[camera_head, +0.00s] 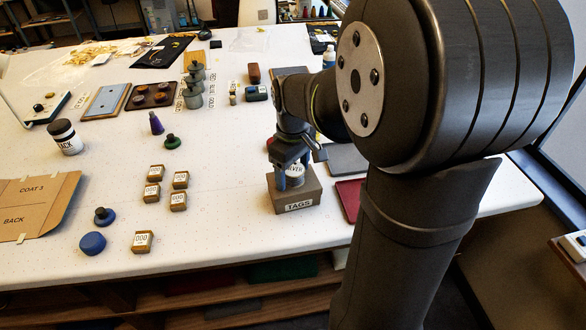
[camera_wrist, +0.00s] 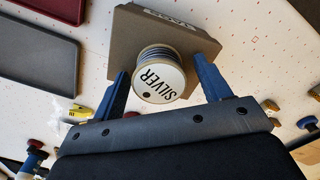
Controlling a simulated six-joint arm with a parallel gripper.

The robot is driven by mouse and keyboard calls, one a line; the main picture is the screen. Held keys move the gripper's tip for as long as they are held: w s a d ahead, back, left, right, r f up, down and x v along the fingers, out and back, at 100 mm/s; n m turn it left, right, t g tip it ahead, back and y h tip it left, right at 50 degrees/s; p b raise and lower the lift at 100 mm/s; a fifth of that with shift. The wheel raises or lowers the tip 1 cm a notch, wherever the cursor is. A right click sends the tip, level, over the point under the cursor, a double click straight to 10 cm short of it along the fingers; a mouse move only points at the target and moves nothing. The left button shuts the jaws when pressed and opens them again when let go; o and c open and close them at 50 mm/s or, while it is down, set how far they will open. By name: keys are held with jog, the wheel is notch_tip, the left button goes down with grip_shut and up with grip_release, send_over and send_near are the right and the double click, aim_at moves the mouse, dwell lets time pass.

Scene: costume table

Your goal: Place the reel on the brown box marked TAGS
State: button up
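The reel (camera_head: 296,170) has a white end marked SILVER. In the wrist view the reel (camera_wrist: 161,80) shows its white end and a dark banded side. It appears to stand upright on the brown box marked TAGS (camera_head: 299,205), whose top also shows in the wrist view (camera_wrist: 122,40). My gripper (camera_head: 293,180) is right over the box, with its blue fingers on either side of the reel. In the wrist view my gripper (camera_wrist: 160,66) is open, with a gap between each finger and the reel. The reel's underside is hidden.
A dark red tray (camera_head: 349,196) and a grey tray (camera_head: 346,160) lie right of the box. Several small numbered blocks (camera_head: 152,192) stand to the left. A green-based spool (camera_head: 172,142) stands farther back. The white table between blocks and box is clear.

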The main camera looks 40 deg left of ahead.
aim_at(293, 168)
notch_tip(293, 168, up, 12)
jog(key=shift+r, duration=0.2)
dwell(0.5)
notch_tip(293, 168, down, 12)
jog(key=shift+r, duration=1.75)
